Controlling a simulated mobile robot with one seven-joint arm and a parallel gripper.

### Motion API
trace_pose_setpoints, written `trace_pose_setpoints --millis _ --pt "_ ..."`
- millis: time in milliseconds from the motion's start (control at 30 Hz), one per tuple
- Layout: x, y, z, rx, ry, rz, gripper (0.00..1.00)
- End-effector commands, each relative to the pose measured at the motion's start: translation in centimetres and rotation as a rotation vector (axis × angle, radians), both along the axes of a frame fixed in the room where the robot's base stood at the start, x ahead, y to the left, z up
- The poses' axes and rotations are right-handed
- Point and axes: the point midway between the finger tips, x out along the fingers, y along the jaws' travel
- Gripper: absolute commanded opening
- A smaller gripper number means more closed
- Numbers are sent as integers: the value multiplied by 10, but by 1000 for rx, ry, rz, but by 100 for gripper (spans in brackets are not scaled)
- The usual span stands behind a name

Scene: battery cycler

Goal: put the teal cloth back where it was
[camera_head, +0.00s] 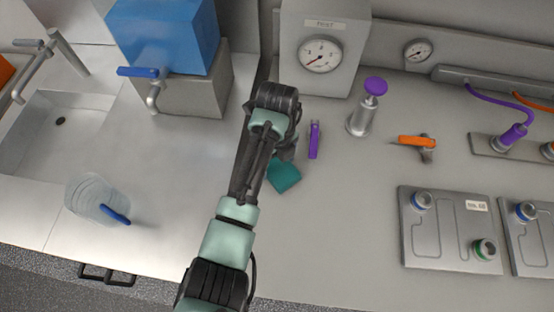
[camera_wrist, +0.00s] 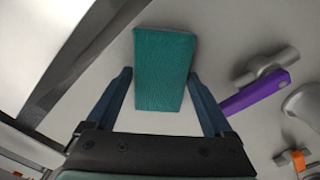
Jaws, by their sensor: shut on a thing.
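The teal cloth (camera_wrist: 163,70) is a flat folded rectangle between the two fingers of my gripper (camera_wrist: 160,76) in the wrist view. The fingers are shut on its two long sides. In the head view part of the cloth (camera_head: 285,176) shows beside my arm, over the light grey bench. My arm hides most of the gripper there. I cannot tell whether the cloth touches the bench.
A purple-handled valve (camera_head: 314,140) is close to the right of the cloth. A purple-topped cylinder (camera_head: 361,116) and an orange-handled valve (camera_head: 417,142) stand farther right. A gauge box (camera_head: 322,48) is behind.

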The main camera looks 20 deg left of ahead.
Motion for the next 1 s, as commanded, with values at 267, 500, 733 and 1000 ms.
trace_pose_setpoints --millis 267,500,733,1000 --pt "0 0 -3 0 0 0 100" --pt "0 0 -2 0 -1 0 100" --pt "1 0 24 0 -6 0 100" --pt "1 1 89 1 -5 0 100"
